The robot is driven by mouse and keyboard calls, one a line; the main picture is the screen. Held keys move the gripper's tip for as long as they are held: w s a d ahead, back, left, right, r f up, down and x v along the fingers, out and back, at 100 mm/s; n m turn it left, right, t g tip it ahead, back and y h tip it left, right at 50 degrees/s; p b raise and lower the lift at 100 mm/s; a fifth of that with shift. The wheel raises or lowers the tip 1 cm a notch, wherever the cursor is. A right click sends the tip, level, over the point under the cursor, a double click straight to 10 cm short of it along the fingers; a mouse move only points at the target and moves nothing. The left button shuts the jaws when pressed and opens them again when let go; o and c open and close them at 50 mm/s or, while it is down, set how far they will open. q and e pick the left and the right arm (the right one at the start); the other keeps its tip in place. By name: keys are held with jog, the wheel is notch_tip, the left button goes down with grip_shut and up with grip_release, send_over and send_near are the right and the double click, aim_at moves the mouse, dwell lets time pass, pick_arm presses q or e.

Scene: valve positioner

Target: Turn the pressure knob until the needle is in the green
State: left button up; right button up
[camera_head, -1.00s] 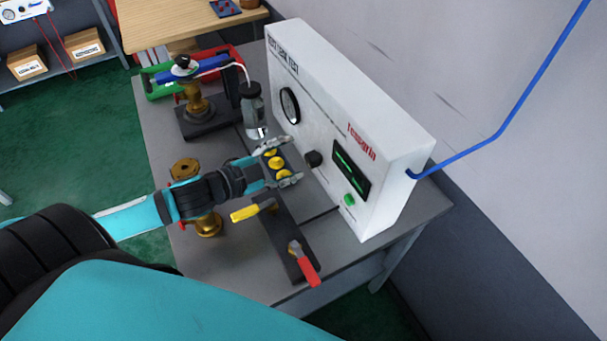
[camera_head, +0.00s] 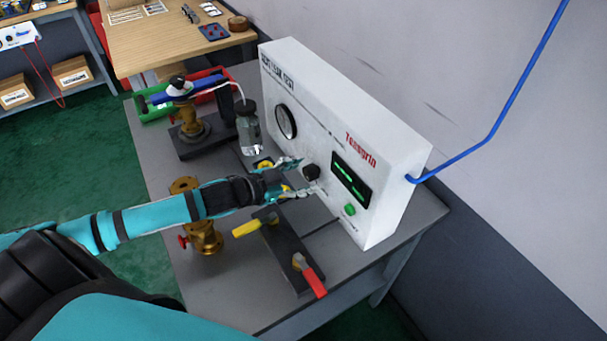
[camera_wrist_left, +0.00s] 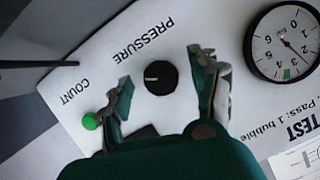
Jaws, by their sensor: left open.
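The black pressure knob (camera_head: 311,172) is on the front of the white test panel (camera_head: 390,150). In the left wrist view the round knob (camera_wrist_left: 160,77) sits under the word PRESSURE, with a pale mark on its face. My left gripper (camera_head: 308,177) is open, its fingers pointing at the panel close to the knob. In the left wrist view its fingertips (camera_wrist_left: 162,72) lie to either side of the knob, with gaps visible. The gauge (camera_wrist_left: 285,45) has a red needle pointing lower right, apparently off the small green mark at its lower edge. My right gripper is not in view.
A green button (camera_head: 349,209) and a lit display (camera_head: 351,177) are right of the knob. A clear bottle (camera_head: 249,130), brass valves (camera_head: 205,238) and yellow and red handles (camera_head: 312,280) stand on the grey table (camera_head: 240,300). A blue hose (camera_head: 495,130) leaves the panel's right side.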

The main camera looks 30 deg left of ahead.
pick_arm(q)
jog(key=shift+w+d+f, duration=0.15)
jog(key=shift+w+d, duration=0.05)
jog(key=shift+w, duration=0.25)
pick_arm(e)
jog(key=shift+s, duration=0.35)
pick_arm(q)
jog(key=c, duration=1.1)
jog(key=shift+c, duration=0.2)
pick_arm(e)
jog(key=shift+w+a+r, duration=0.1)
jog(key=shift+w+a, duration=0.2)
